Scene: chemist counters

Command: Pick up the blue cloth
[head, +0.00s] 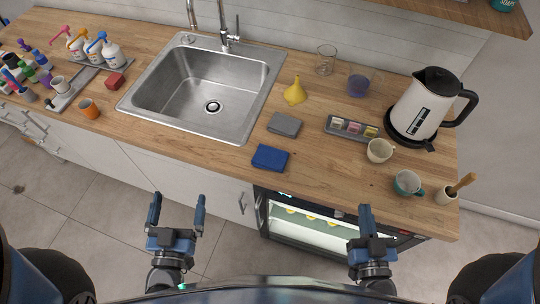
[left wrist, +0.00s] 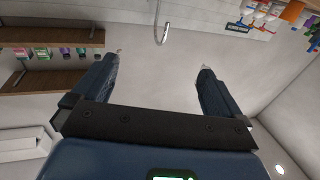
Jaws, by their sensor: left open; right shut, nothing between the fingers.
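The blue cloth (head: 270,158) lies folded flat on the wooden counter near its front edge, right of the sink. My left gripper (head: 178,208) is open and empty, in front of the counter, to the left of the cloth and nearer to me. In the left wrist view its two fingers (left wrist: 160,75) are wide apart with nothing between them; the cloth is not in that view. My right gripper (head: 366,215) is shut and empty in front of the counter, to the right of the cloth and nearer to me.
A grey cloth (head: 284,124) lies just behind the blue one. The sink (head: 140,105) is to the left.

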